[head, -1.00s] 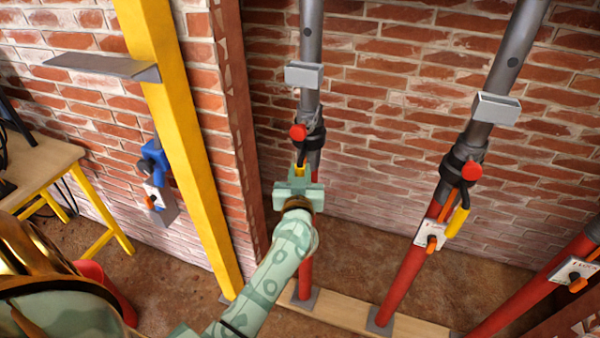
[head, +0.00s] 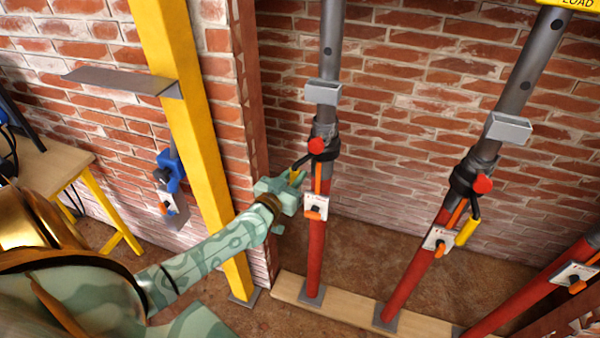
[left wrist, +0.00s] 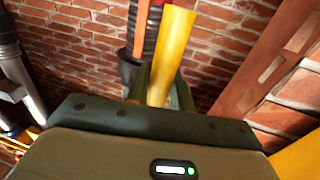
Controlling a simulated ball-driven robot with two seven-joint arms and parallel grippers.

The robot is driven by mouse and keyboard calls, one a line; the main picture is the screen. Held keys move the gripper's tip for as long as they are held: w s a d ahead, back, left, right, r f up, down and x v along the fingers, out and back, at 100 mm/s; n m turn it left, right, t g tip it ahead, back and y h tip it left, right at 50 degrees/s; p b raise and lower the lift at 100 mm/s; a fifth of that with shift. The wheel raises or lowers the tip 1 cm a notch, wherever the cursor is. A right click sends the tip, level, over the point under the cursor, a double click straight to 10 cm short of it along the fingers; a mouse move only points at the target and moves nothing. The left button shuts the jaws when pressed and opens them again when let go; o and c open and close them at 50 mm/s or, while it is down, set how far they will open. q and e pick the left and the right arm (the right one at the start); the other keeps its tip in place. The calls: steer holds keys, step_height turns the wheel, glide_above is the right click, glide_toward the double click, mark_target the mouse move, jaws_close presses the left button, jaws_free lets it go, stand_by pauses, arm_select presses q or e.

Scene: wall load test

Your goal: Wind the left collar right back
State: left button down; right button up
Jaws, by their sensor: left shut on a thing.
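The left prop has a red lower tube (head: 316,255), a grey upper tube (head: 329,55) and a dark collar (head: 322,132) with a red knob (head: 316,146). A crank handle with a yellow grip (head: 297,175) sticks out from the collar to the left. My left gripper (head: 290,183) is shut on the yellow grip, left of the prop. The left wrist view shows the yellow grip (left wrist: 172,55) between my fingers, with the dark threaded tube (left wrist: 145,40) behind it. My right gripper is not in view.
A second prop (head: 405,275) with its own collar and yellow handle stands to the right, a third at the far right. A yellow post (head: 190,140) with a grey shelf (head: 120,82) stands left, close to my left arm. A wooden sole plate (head: 350,311) lies under the props.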

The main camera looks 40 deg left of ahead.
arm_select(q)
steer(key=shift+a, duration=0.55)
steer(key=shift+w+a+p, duration=0.1)
steer(key=shift+w+a, duration=0.3)
steer(key=shift+a, duration=0.35)
steer(key=shift+w+a+p, duration=0.15)
steer(key=shift+w+a, duration=0.25)
steer(key=shift+a, duration=0.35)
steer(key=shift+w+a+p, duration=0.1)
steer(key=shift+w+a, duration=0.3)
steer(key=shift+a, duration=0.35)
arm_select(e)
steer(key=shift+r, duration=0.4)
arm_select(q)
steer(key=shift+r, duration=0.1)
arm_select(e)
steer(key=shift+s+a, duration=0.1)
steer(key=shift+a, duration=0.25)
arm_select(q)
steer(key=c, duration=1.3)
jaws_free()
